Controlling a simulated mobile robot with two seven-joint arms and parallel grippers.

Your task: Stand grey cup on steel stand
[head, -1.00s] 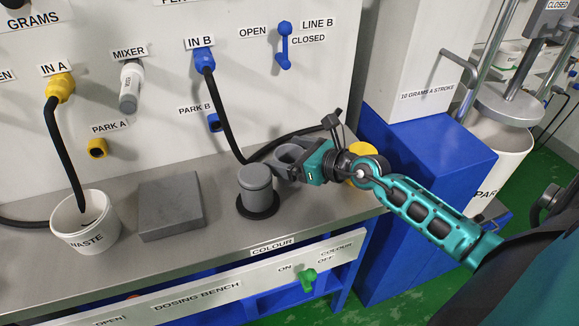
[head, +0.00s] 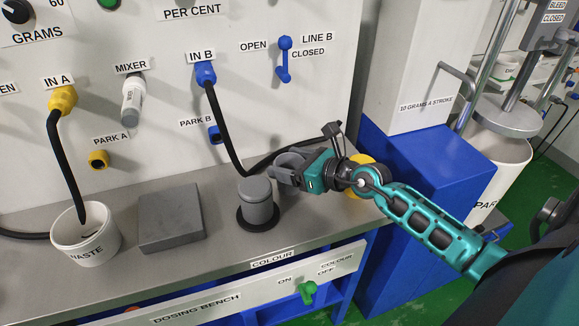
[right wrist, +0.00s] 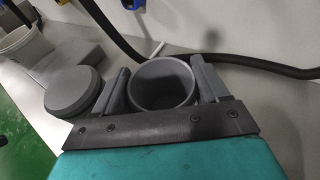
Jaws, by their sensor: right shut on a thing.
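The grey cup (right wrist: 162,84) is open-topped and sits between the fingers of my right gripper (right wrist: 160,98) in the right wrist view. My right gripper (head: 288,168) is shut on it above the back right of the bench; fingers partly hide the cup (head: 292,158) in the head view. A flat-topped grey cylinder (head: 257,203) on a dark round base stands just left of the cup, and also shows in the right wrist view (right wrist: 73,92). A flat grey block (head: 170,217) lies further left. I cannot tell which of these is the steel stand. My left gripper is not in view.
A white waste bucket (head: 86,240) with a black hose in it stands at the left of the steel bench (head: 222,235). A second black hose (head: 222,130) hangs from IN B and runs behind the cup. Bare bench lies between block and cylinder.

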